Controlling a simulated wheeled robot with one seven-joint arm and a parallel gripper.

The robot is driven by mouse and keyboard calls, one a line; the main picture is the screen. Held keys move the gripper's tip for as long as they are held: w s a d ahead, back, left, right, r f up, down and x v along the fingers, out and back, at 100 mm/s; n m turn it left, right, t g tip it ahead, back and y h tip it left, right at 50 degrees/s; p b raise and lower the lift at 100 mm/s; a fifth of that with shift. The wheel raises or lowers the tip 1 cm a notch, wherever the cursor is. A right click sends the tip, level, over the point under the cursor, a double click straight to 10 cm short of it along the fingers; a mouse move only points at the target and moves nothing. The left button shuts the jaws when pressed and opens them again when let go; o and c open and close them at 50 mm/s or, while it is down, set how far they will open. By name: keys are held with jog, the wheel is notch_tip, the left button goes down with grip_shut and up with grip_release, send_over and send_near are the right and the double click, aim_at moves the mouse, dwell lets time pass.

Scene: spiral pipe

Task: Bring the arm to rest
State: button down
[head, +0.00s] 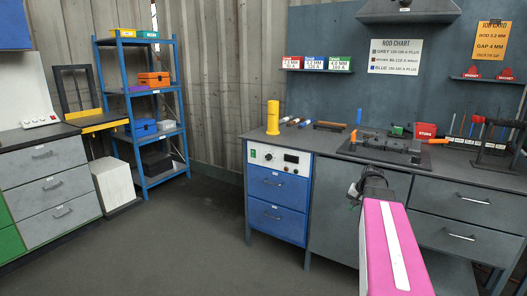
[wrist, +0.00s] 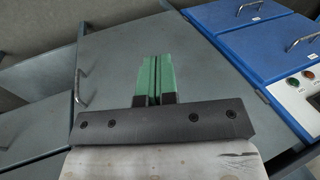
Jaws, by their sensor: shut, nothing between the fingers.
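My arm, with a pink link, reaches in from the bottom right of the head view toward the front of the workbench (head: 330,147). My gripper is at its far end; in the wrist view my gripper (wrist: 155,58) shows two green fingers pressed side by side, shut with nothing between them. Behind the fingers in the wrist view is a grey cabinet door (wrist: 110,60) with a metal handle. The gripper is apart from the things on the bench top.
Blue drawers (head: 278,190) stand left of the grey cabinet under the bench. A yellow cylinder (head: 273,118) and a dark fixture (head: 385,150) stand on the bench top. A blue shelf rack (head: 150,110) stands at the back left. The floor (head: 190,240) at the middle left is clear.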

jog(key=s+a+f+n+g+h, duration=0.1)
jog(key=s+a+f+n, duration=0.1)
jog(key=s+a+f, duration=0.5)
jog(key=s+a+f+n+g+h, duration=0.1)
jog(key=s+a+f+n+h, duration=0.1)
jog(key=s+a+f, duration=0.5)
jog(key=s+a+n, duration=0.1)
jog(key=a, duration=0.4)
jog(key=shift+d, duration=0.1)
